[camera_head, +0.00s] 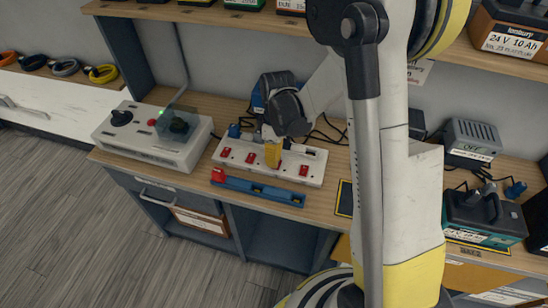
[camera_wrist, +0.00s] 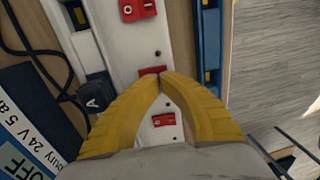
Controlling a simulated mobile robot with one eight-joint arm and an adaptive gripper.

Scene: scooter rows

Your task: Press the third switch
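A white power strip (camera_head: 240,166) with a row of red switches lies on the workbench. In the head view red switches show at the left end (camera_head: 225,152), beside it (camera_head: 251,157), and toward the right end (camera_head: 303,171). My gripper (camera_head: 272,155) covers the spot of the third switch from the left. In the wrist view my yellow fingertips (camera_wrist: 160,75) meet over the strip (camera_wrist: 130,50), with a thin red and dark edge at the tips. Red switches show above (camera_wrist: 137,10) and between the fingers (camera_wrist: 164,120). I cannot tell whether the tips touch a switch.
A blue rail (camera_head: 258,189) lies along the strip's front side. A grey control box (camera_head: 150,135) with a dark knob and red button stands left. Black cables and plugs sit behind the strip. Chargers (camera_head: 472,140) and a battery (camera_head: 484,216) stand at right.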

